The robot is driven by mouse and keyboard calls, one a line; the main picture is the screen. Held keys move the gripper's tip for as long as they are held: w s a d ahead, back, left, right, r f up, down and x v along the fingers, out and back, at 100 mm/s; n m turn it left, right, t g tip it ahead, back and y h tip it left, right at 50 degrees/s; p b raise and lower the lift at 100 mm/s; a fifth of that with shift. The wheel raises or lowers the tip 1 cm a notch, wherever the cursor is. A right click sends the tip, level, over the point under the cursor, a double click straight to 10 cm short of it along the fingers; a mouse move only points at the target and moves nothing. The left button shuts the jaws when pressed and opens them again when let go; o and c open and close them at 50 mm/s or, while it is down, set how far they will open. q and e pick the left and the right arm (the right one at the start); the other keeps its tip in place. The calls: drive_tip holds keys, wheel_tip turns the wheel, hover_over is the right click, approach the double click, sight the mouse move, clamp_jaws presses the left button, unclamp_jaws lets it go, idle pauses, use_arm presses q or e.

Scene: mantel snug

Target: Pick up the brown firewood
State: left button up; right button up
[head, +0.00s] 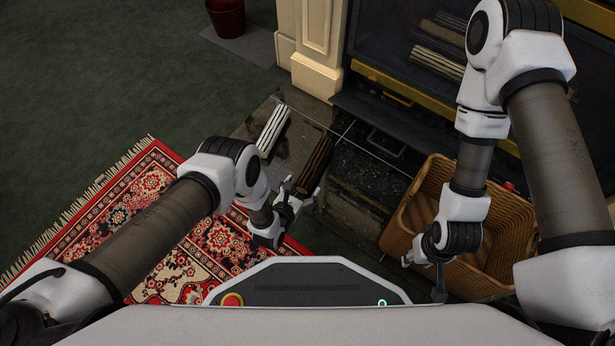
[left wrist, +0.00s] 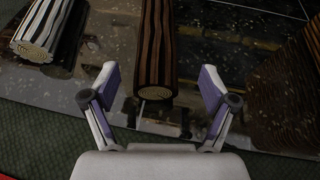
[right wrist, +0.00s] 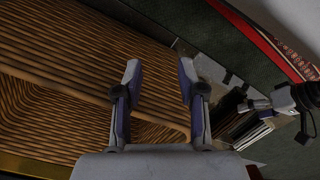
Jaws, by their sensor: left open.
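The brown firewood (head: 316,166) is a dark striped log lying on the stone hearth. In the left wrist view the brown firewood (left wrist: 156,45) points its pale cut end toward me. My left gripper (head: 291,188) is open at the near end of this log. In the left wrist view the open fingers (left wrist: 158,80) stand on either side of the log's end, without visible contact. My right gripper (head: 423,268) is over the wicker basket's near left side. The right wrist view shows its fingers (right wrist: 160,76) apart and empty.
A white striped log (head: 273,131) lies left of the brown one; it also shows in the left wrist view (left wrist: 45,30). The wicker basket (head: 404,228) stands at right on the hearth. The fireplace (head: 380,85) is behind. A patterned rug (head: 165,200) lies left.

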sight(310, 172)
use_arm(q)
drive_tip(key=b+x, duration=0.5)
drive_tip(key=x, duration=0.2)
drive_tip(key=shift+w+f, duration=0.1)
drive_tip(key=shift+w, duration=0.15)
drive_tip(key=shift+a, duration=0.1)
drive_tip(key=c, duration=1.5)
